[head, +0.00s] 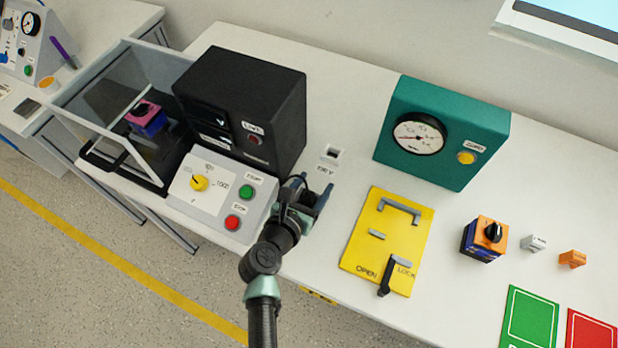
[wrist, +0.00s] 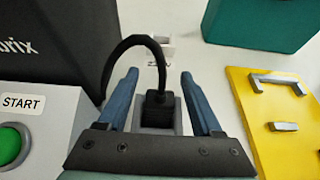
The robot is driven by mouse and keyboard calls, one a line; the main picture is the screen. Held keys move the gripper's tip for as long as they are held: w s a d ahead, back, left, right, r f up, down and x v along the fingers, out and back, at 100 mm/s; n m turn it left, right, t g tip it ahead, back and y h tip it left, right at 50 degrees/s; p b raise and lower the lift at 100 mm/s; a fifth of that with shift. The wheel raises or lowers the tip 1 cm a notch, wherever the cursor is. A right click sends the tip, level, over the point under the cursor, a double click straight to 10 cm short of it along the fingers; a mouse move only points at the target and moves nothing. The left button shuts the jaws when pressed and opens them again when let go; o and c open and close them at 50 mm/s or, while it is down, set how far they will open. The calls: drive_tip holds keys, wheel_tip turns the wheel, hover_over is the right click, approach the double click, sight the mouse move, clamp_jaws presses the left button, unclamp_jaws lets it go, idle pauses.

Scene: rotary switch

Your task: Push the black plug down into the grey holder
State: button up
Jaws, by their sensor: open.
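The black plug (wrist: 158,106) shows in the wrist view between my fingers, with a black cable looping up and to the left. The grey holder (wrist: 177,118) shows around and below it; how deep the plug sits in it I cannot tell. My gripper (wrist: 158,77) is open, one blue finger on each side of the plug, with a gap visible on both sides. In the head view my gripper (head: 313,186) is at the table's front, right of the control panel, and it mostly hides the plug and holder.
The control panel (head: 215,205) with green and red buttons and the black box (head: 270,110) stand close on the left. A small white socket (head: 332,153) lies behind. The yellow latch plate (head: 395,235) and teal gauge box (head: 470,130) are to the right. Bare white table lies between.

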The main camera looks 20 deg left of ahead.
drive_tip(key=v, duration=1.3)
drive_tip(key=shift+w+p, duration=0.1)
drive_tip(key=shift+p, duration=0.25)
